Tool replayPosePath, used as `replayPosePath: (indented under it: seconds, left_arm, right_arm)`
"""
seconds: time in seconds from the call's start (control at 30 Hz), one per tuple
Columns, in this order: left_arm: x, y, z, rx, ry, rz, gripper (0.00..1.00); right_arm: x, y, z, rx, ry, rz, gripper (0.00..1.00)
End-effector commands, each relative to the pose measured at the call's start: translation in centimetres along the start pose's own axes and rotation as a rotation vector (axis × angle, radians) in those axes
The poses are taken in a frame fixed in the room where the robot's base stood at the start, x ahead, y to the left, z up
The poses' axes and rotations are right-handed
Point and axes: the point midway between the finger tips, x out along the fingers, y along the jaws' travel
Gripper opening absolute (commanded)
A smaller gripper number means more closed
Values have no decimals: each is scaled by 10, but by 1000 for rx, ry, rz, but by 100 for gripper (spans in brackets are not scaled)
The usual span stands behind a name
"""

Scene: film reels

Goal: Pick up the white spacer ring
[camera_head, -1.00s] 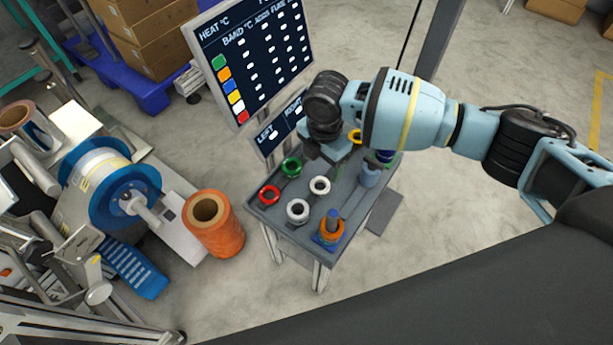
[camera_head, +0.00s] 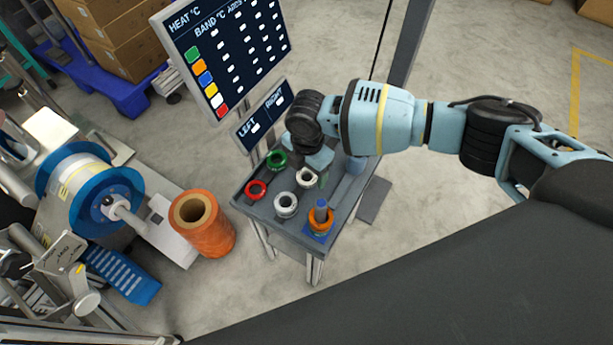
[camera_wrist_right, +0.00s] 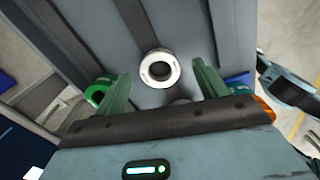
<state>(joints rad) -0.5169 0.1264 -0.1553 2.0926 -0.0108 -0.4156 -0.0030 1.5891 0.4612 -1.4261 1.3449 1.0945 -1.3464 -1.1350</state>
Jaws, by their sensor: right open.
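In the right wrist view the white ring (camera_wrist_right: 147,72) lies flat between the two green fingers of my right gripper (camera_wrist_right: 152,76). That gripper is open and empty, apparently above the ring. My left gripper is not in view.
The cart (camera_head: 262,212) also bears a green ring (camera_head: 276,158), a red ring (camera_head: 256,189) and an orange ring (camera_head: 320,226) around a blue post. A display panel (camera_head: 228,70) stands behind the cart. An orange roll (camera_head: 213,242) stands on its left.

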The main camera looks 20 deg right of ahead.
Motion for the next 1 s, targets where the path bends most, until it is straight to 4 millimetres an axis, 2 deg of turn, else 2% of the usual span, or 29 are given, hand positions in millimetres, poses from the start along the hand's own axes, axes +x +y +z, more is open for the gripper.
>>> replayPosePath:
  seconds: [0.1,0.37,0.73,1.0]
  left_arm:
    - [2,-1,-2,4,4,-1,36]
    - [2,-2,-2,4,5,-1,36]
    - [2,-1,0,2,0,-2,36]
    - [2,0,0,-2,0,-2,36]
  right_arm:
    - [9,0,0,-1,0,-1,72]
    - [10,0,0,0,0,0,70]
    - [10,0,0,0,0,0,24]
    - [6,0,0,0,0,2,23]
